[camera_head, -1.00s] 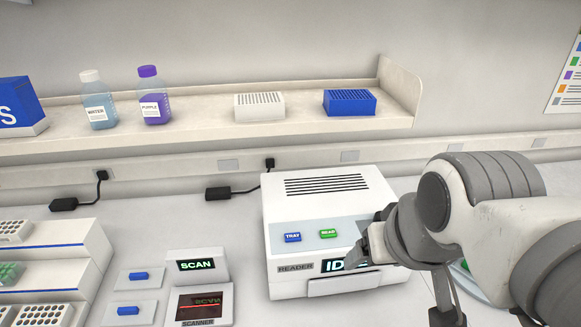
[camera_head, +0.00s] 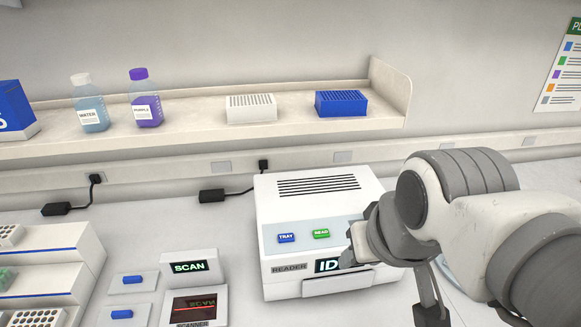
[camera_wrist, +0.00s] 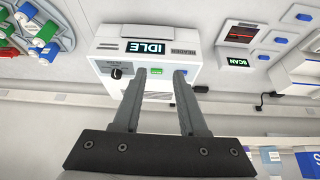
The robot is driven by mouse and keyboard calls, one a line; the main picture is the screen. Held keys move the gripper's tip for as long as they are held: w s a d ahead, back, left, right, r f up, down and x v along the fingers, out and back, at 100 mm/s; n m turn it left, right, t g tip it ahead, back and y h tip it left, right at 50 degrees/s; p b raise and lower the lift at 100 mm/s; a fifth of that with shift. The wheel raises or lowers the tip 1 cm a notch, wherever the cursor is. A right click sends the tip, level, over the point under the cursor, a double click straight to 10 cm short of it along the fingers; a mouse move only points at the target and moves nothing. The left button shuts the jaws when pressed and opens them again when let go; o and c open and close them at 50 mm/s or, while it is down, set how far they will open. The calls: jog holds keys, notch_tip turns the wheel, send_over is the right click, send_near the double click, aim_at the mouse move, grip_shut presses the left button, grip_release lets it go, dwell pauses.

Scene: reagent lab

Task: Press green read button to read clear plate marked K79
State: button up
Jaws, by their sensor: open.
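The reader (camera_head: 318,203) is a white box with a sloped panel, a blue TRAY button (camera_head: 286,238) and a green READ button (camera_head: 321,233). Its display (camera_head: 327,266) is partly hidden by my gripper in the head view; it reads IDLE in the wrist view (camera_wrist: 147,48). My gripper (camera_wrist: 160,72) is open and empty. In the wrist view the green button (camera_wrist: 156,71) shows between its two fingertips; I cannot tell contact. The reader's front tray (camera_head: 318,286) looks closed. No plate marked K79 is readable.
A stepped rack (camera_head: 60,262) is at the far left. A shelf (camera_head: 190,140) above holds bottles and two tip boxes. In the wrist view, a carousel (camera_wrist: 40,28) with colored items is beside the reader.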

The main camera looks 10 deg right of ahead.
grip_shut()
dwell(1.4)
